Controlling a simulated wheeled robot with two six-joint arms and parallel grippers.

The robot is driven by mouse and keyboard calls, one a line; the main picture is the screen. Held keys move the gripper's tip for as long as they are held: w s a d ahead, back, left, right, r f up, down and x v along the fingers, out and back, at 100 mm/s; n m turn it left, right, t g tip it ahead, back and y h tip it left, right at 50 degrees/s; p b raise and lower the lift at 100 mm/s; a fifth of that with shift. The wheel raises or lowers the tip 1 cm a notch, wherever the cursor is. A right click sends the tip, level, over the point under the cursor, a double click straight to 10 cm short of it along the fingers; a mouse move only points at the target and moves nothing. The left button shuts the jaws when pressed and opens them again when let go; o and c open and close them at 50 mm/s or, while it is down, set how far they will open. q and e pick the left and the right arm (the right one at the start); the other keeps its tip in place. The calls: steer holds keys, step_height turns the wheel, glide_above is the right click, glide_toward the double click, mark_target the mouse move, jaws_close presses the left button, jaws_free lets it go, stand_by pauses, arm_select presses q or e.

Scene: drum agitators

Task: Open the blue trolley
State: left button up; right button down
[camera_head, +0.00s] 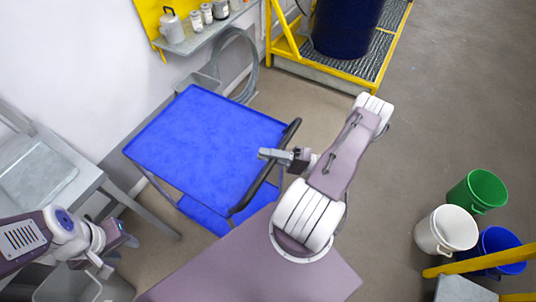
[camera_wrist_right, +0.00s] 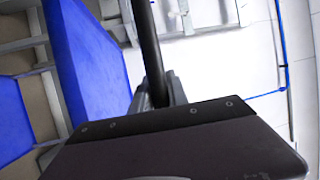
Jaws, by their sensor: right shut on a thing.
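The blue trolley (camera_head: 205,130) stands in the middle of the head view, with a flat, empty blue top and a blue lower shelf (camera_head: 207,215). Its black bar handle (camera_head: 262,180) runs along the right end. My right gripper (camera_head: 278,156) is at the handle's upper half, shut on the bar. The right wrist view also shows the black handle (camera_wrist_right: 146,45) running down between the fingers, with the trolley's blue top (camera_wrist_right: 85,60) to the left. My left gripper (camera_head: 117,253) is at the lower left, away from the trolley; its jaw opening is not clear.
A grey table with a tray (camera_head: 38,172) stands at the left. A wall shelf (camera_head: 205,32) holds a jug and jars. A dark blue drum (camera_head: 345,25) stands on a yellow-edged platform. Green (camera_head: 477,192), white (camera_head: 446,231) and blue (camera_head: 500,243) buckets stand right. Floor between is clear.

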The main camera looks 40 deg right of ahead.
steer(key=c, duration=1.3)
jaws_free()
steer(key=shift+w, duration=0.15)
steer(key=b+v, duration=0.3)
steer(key=v, duration=0.6)
